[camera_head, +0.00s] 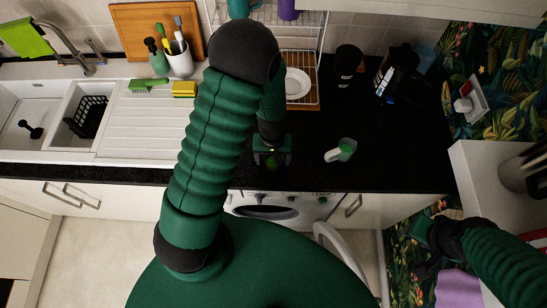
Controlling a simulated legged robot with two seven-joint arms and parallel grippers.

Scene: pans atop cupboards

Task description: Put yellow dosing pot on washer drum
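A white sink (135,118) with a black basket (88,116) is at the left. A yellow sponge (185,88), a utensil holder (180,62), a plate rack (300,62) and a black coffee maker (400,75) stand at the back. Worktop right of the cup is clear.

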